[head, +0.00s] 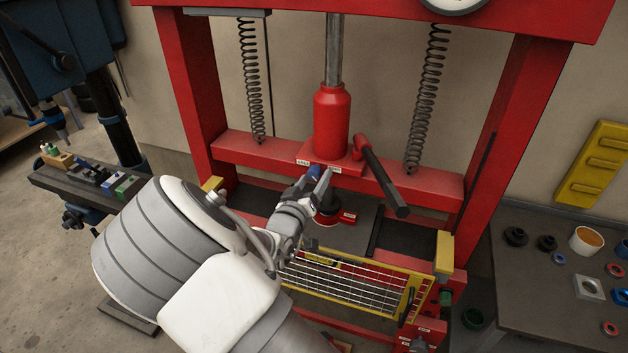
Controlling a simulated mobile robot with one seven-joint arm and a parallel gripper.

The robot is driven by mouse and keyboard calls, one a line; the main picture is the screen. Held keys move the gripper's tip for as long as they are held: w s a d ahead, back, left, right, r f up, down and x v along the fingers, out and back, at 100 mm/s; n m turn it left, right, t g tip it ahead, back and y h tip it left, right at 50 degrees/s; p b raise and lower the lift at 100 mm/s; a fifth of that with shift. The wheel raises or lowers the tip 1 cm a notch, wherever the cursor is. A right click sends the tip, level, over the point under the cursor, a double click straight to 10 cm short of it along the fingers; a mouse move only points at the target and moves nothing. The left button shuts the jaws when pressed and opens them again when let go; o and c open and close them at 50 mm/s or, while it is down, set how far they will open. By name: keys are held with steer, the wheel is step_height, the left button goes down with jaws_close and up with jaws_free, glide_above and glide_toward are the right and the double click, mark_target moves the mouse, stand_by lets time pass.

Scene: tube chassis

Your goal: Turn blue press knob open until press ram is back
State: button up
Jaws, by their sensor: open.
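The red hydraulic press (196,95) fills the middle of the head view. Its red bottle jack (332,122) stands on the cross beam, with a grey shaft (334,45) rising from its top. The blue knob (314,170) is small and low at the jack's front left, partly hidden by my gripper. My gripper (317,179) is open at the knob, with its fingertips seemingly on either side of it. I cannot tell whether they touch it. A dark cylindrical part, seemingly the ram's lower end (327,217), shows below the beam, partly covered by my gripper.
A black-ended pump lever (382,178) slopes down right of the jack. Coil springs (250,80) hang on both sides. A yellow mesh guard (350,282) stands below my gripper. A side bench (540,275) holds rings and a cup. A drill press stands left.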

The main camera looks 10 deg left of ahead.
mark_target(315, 171)
steer(key=s+a+r+b, duration=0.1)
steer(key=s+a, duration=0.1)
steer(key=s, duration=1.5)
steer(key=shift+a, duration=0.2)
steer(key=shift+w, duration=0.1)
steer(key=w+m+b, duration=0.1)
steer(key=w+b, duration=0.2)
steer(key=w, duration=0.2)
steer(key=w+d+r+m+b, duration=0.1)
steer(key=w+m+b, duration=0.1)
steer(key=w, duration=0.4)
steer(key=w+d+m+b, duration=0.1)
steer(key=w+b, duration=0.3)
steer(key=w, duration=0.2)
steer(key=shift+d+r+m+t+h, duration=0.15)
steer(key=shift+m+t+h, duration=0.15)
steer(key=shift+m+h, duration=0.1)
jaws_close()
